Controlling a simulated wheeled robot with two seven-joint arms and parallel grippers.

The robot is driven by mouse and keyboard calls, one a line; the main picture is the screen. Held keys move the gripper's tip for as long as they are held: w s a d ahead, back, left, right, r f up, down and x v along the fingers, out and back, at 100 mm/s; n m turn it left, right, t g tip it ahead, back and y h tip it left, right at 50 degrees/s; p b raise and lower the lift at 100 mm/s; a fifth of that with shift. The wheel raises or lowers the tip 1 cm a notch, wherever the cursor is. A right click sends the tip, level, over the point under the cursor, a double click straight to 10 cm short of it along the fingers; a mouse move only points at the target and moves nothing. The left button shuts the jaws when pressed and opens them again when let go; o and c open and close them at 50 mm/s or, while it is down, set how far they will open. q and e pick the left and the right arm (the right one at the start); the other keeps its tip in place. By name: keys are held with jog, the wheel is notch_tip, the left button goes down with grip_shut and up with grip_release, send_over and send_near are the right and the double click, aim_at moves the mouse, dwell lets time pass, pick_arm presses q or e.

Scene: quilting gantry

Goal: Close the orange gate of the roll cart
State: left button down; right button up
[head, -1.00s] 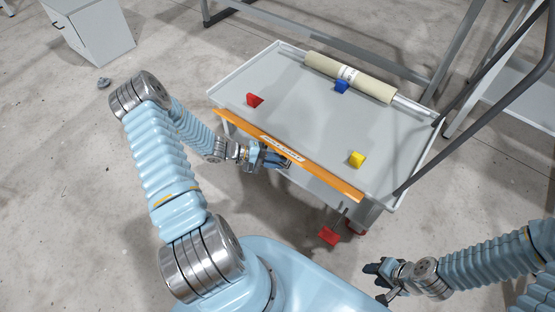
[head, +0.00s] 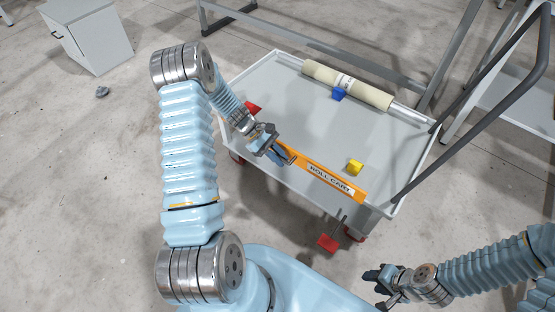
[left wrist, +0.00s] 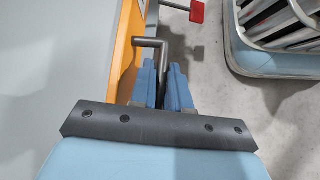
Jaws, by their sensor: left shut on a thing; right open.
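The orange gate (head: 318,174), labelled ROLL CART, runs along the near side of the grey roll cart (head: 255,166). It shows from my left gripper to the cart's near right corner; whether more of it lies behind the gripper and arm, I cannot tell. My left gripper (head: 285,156) is at the visible left end of the gate. In the left wrist view its fingers are shut on a dark bent handle (left wrist: 163,62), beside the orange gate (left wrist: 126,48). My right gripper (head: 379,285) is open and empty, low at the right, apart from the cart.
A red pedal (head: 328,243) sticks out below the cart's near side. A grey cabinet (head: 88,35) stands far left.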

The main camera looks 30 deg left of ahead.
pick_arm(q)
jog(key=shift+w+r+g, duration=0.15)
jog(key=shift+w+g, duration=0.1)
jog(key=shift+g, duration=0.05)
dwell(0.4)
jog(key=c, duration=1.2)
grip_release()
jog(key=shift+d, duration=0.1)
jog(key=shift+c, duration=0.2)
jog(key=b+v, duration=0.1)
jog(key=v, duration=1.2)
jog(key=shift+a+r, duration=0.3)
jog(key=shift+s+a, duration=0.1)
